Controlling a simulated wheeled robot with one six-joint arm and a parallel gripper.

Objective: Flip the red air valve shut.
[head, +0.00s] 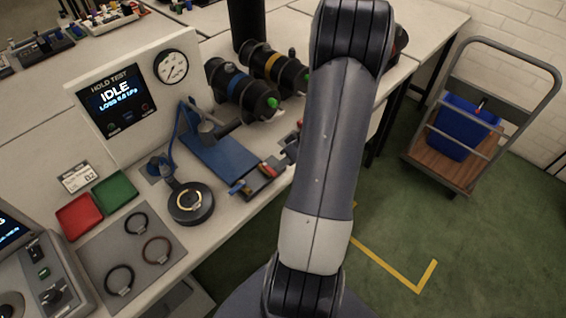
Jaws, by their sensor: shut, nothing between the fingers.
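A blue fixture (222,150) lies on the bench, left of my arm. At its near end are small valve-like parts: one with a blue lever and a brassy body (238,187), and a small red part (268,170) that looks like the red air valve. I cannot tell which way its handle is turned. My arm stands across the middle of the view and hides the bench behind it. Only a dark piece of my gripper (290,149) shows at the arm's left edge, close to the right of the red part; it is shut and empty. I cannot tell whether they touch.
A hold test panel (117,100) reading IDLE, with a gauge (172,67), stands behind. Left are a ring on a round stand (190,203), a mat (92,243) of rings, and red (79,215) and green (115,191) trays.

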